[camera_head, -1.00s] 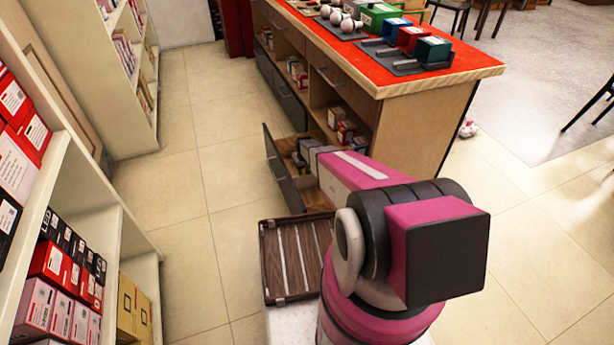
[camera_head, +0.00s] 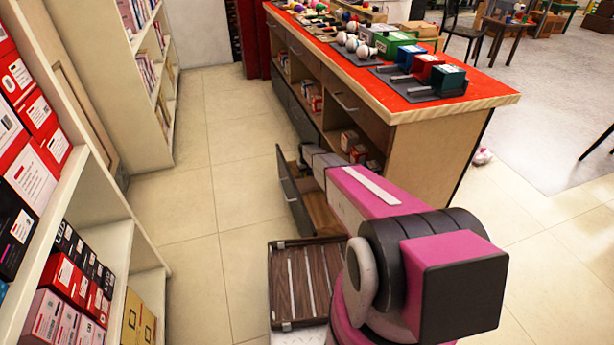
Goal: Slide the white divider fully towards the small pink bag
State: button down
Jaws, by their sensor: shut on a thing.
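An open drawer (camera_head: 293,198) juts out from the lower side of the red-topped counter, with a dark front and a wooden inside. The far end of my arm (camera_head: 318,157) reaches over this drawer. The fingers of my gripper cannot be made out, so what they hold does not show. I cannot make out the white divider; my arm hides much of the drawer's inside. A small pinkish-white thing (camera_head: 482,156) lies on the floor past the counter's right end. I cannot tell whether it is the small pink bag.
The counter (camera_head: 482,96) carries several coloured boxes and white bulbs. A brown wooden tray (camera_head: 279,285) with pale strips sits in front of me, below the drawer. Shelves of red and black boxes (camera_head: 100,190) stand close on the left. The tiled floor between is clear.

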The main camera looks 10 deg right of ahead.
jog(key=shift+w, duration=0.35)
jog(key=c, duration=0.6)
grip_release()
jog(key=shift+a, duration=0.1)
jog(key=shift+s+r, duration=0.1)
notch_tip(320, 180, up, 11)
jog(key=shift+f, duration=0.2)
